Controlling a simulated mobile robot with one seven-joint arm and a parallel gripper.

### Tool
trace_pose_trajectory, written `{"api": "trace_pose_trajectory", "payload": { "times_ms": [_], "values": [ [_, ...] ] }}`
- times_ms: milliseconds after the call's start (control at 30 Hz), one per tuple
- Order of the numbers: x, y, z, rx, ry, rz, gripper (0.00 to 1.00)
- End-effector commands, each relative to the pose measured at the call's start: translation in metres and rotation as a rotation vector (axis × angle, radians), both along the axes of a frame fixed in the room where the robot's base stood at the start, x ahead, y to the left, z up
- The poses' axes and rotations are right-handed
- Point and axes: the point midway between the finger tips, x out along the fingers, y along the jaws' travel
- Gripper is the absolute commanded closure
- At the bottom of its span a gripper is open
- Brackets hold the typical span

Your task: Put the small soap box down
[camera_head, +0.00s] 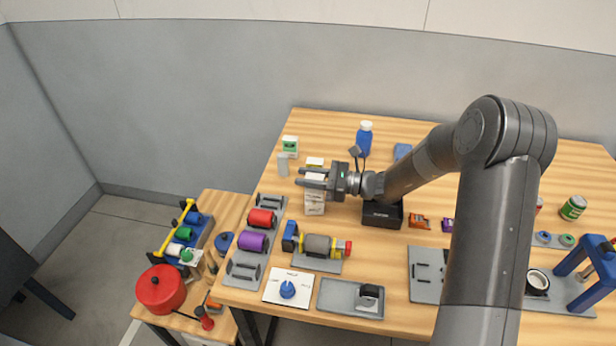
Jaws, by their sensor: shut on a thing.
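My gripper (312,178) reaches left over the back left part of the wooden table (470,200). Its two fingers are shut on a small white box, which I take to be the small soap box (316,176); only a narrow strip of it shows between the fingers. A white carton (314,208) with print shows just below the fingers, and a white box with a yellowish top (314,162) shows just behind them. I cannot tell whether the held box touches either one.
A white and green box (290,145) and a small grey block (283,164) stand at the left. A blue bottle (364,138) stands behind my gripper. A black box (382,214) stands under my arm. Grey fixtures with rollers (262,219) line the left edge.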

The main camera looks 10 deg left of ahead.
Motion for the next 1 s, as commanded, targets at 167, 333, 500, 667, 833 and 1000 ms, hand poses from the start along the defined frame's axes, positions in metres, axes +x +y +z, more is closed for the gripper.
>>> {"api": "trace_pose_trajectory", "payload": {
  "times_ms": [167,333,500,667,833,1000],
  "values": [
    [0.0,0.0,-0.002,0.0,0.0,0.0,0.64],
    [0.0,0.0,-0.002,0.0,0.0,0.0,0.5],
    [0.0,0.0,-0.002,0.0,0.0,0.0,0.49],
    [0.0,-0.002,0.001,0.0,0.0,-0.001,0.49],
    [0.001,-0.029,0.0,-0.001,0.001,-0.004,0.49],
    [0.001,-0.067,0.0,-0.001,0.001,-0.005,0.49]
  ]
}}
